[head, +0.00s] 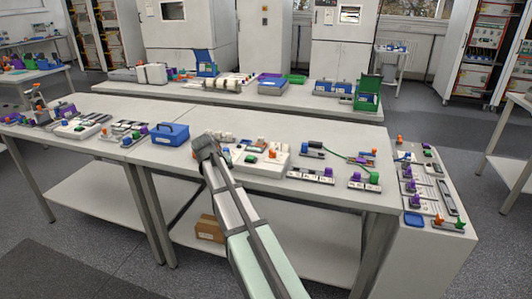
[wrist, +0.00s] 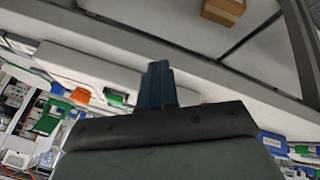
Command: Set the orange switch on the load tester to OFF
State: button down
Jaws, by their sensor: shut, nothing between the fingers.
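My gripper (head: 207,142) is over the front edge of the middle bench in the head view. In the wrist view its two dark blue fingers (wrist: 158,68) are together, with nothing between them. A white device (head: 275,166) lies just right of my gripper, with small coloured knobs on top. One orange knob (head: 272,154) shows there; I cannot tell for sure that this is the load tester's switch, nor its setting. My arm hides part of the area at the device's left. An orange part (wrist: 80,96) shows at the left of the wrist view, apart from the fingers.
A blue carry box (head: 170,134) stands left of my gripper. Several modules with purple and green knobs (head: 312,174) lie to the right, with a green cable (head: 345,155) among them. A side bench (head: 440,245) at the right holds more parts. A cardboard box (head: 209,228) sits on the lower shelf.

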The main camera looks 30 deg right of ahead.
jog(key=d+r+m+g+h, duration=0.1)
jog(key=d+r+m+h, duration=0.1)
jog(key=r+m, duration=0.3)
jog(key=w+d+r+m+g+h, duration=0.1)
jog(key=d+r+m+h, duration=0.1)
jog(key=d+r+m, duration=0.3)
jog(key=shift+w+m+g+h, duration=0.15)
jog(key=shift+m+g+h, duration=0.2)
jog(key=shift+m, duration=1.65)
send_near(272, 155)
jog(key=f, duration=0.3)
jog(key=shift+d+f, duration=0.25)
jog(key=shift+f, duration=0.15)
jog(key=shift+w+d, duration=0.1)
jog(key=shift+d, duration=1)
jog(key=shift+w+d, duration=0.1)
jog(key=shift+d, duration=0.8)
